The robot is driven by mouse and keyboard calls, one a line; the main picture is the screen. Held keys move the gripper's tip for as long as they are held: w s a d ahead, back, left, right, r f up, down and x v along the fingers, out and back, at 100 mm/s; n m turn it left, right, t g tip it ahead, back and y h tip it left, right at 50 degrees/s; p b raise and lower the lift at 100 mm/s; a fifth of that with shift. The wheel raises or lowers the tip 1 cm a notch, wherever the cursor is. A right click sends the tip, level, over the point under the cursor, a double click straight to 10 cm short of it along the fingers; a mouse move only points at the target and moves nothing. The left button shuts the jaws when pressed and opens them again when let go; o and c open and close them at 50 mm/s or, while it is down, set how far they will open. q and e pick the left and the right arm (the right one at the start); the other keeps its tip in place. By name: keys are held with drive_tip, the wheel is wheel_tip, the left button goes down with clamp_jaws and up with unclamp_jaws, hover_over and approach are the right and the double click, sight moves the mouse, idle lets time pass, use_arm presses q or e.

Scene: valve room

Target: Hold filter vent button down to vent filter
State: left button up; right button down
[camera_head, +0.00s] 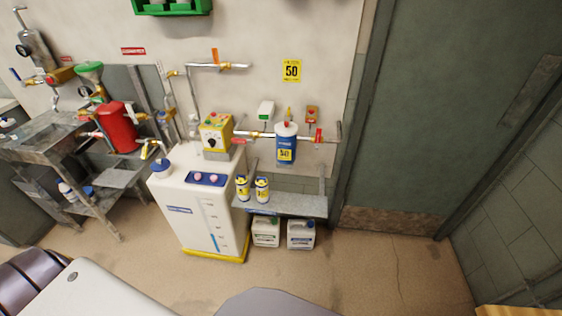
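The filter (287,145) is a blue canister with a white top and a yellow label. It hangs on the wall pipe to the right of the white tank. A small red spot, which looks like the vent button (286,123), sits on top of the filter. It is too small to tell whether it is pressed. Neither of my grippers is in view. Pale and dark parts at the bottom edge look like my own body and arm links, well apart from the filter.
A white tank (191,230) with a yellow base stands left of the filter. A yellow control box (216,133) is above it. A metal shelf (300,205) with two cans is under the filter, and jugs (301,235) stand below. Floor before the door (400,120) is clear.

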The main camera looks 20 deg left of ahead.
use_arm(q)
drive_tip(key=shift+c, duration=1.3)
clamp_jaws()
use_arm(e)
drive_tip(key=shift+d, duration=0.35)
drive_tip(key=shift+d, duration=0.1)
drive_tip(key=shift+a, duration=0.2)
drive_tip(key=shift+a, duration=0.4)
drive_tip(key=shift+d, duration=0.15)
